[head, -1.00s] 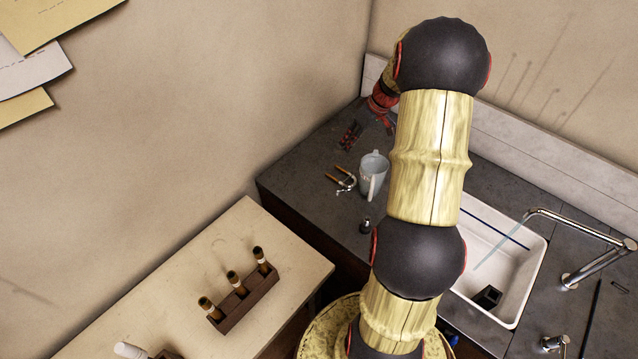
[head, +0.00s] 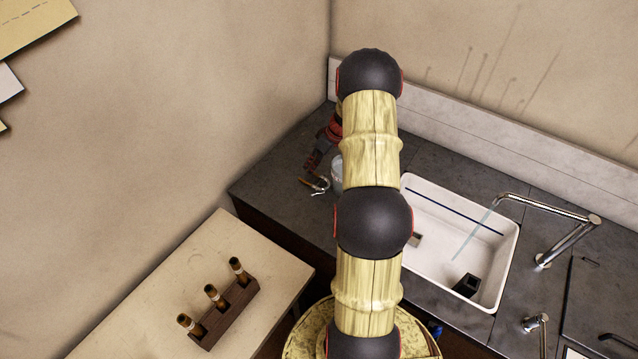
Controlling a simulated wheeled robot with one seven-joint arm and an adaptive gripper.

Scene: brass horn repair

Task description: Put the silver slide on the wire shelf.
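The silver slide (head: 319,187), a small U-shaped tube with brass-coloured ends, appears to lie on the dark counter (head: 275,178), left of a pale mug (head: 336,173). My gripper (head: 313,163), dark with red parts, is small and partly hidden behind my arm. It appears close to the slide, just above it in the picture. I cannot tell whether it touches the slide or whether its fingers are open or shut. No wire shelf shows in this view.
My arm hides part of the mug and counter. A white sink (head: 430,262) with a tap (head: 555,215) lies to the right. A wooden rack (head: 232,318) with three brass-and-dark pieces stands on the pale bench (head: 200,262) at lower left. Walls close off the back and left.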

